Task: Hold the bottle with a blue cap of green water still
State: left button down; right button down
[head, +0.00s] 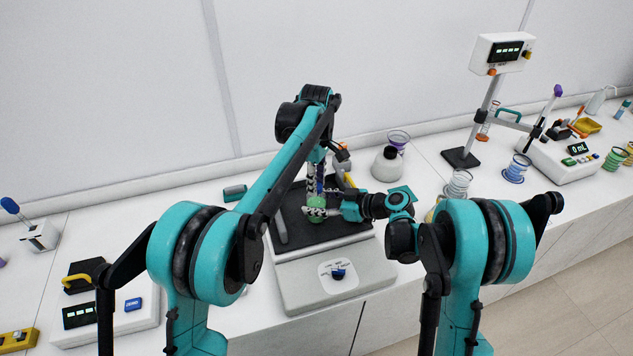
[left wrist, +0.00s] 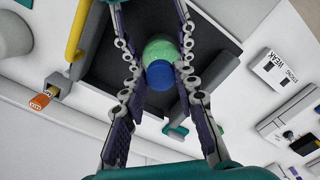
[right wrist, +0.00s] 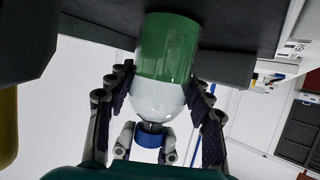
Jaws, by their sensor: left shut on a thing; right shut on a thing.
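The bottle of green water (head: 317,206) stands on the black plate of a white machine in the head view, mostly covered by my grippers. In the left wrist view its blue cap (left wrist: 160,74) sits between the fingers of my left gripper (left wrist: 161,78), which is shut on the cap from above. In the right wrist view the bottle's green lower part (right wrist: 167,48) and clear shoulder show. My right gripper (right wrist: 160,90) is shut around the bottle's body from the side. Its fingers also show in the head view (head: 322,211). The left fingertips show behind the bottle's cap.
The white machine (head: 335,285) has a blue knob on its front and a grey clamp bar on its plate. A flask (head: 387,165) stands behind to the right. Other instruments and glassware fill the right counter. Another device (head: 100,318) sits at the left.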

pick_arm(q)
jog(key=m, duration=0.3)
jog(key=shift+m, duration=0.3)
jog(key=m, duration=0.4)
jog(key=shift+m, duration=0.4)
jog(key=m, duration=0.4)
jog(key=shift+m, duration=0.4)
jog(key=m, duration=0.5)
jog(key=shift+m, duration=0.3)
pick_arm(e)
jog(key=shift+d, duration=0.1)
pick_arm(q)
jog(key=c, duration=1.2)
grip_release()
jog(key=shift+r, duration=2.2)
